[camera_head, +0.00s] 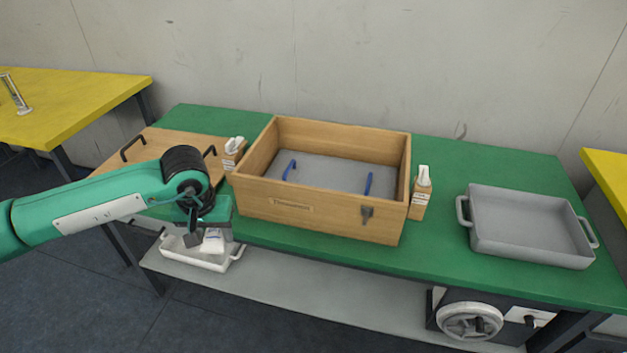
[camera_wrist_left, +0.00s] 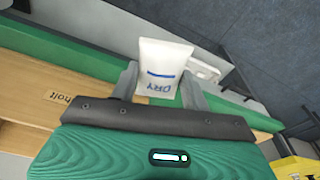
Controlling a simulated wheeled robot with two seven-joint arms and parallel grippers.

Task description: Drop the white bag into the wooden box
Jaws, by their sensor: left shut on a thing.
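The white bag (camera_wrist_left: 163,66) with blue "DRY" lettering is between the fingers of my left gripper (camera_wrist_left: 160,85) in the left wrist view. In the head view the bag (camera_head: 213,240) hangs below my left gripper (camera_head: 208,236), in front of the green table's front edge. The left gripper is shut on it. The open wooden box (camera_head: 315,210) stands on the table to the right of the gripper. A grey panel with two blue handles lies inside it. My right gripper is not in view.
The green table (camera_head: 450,160) also holds a grey tray (camera_head: 530,253) at right, a wooden board (camera_head: 130,150) with black handles at left, and small bottles (camera_head: 422,190) beside the box. A white tray (camera_head: 192,254) sits on the lower shelf. Yellow tables (camera_head: 70,95) flank it.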

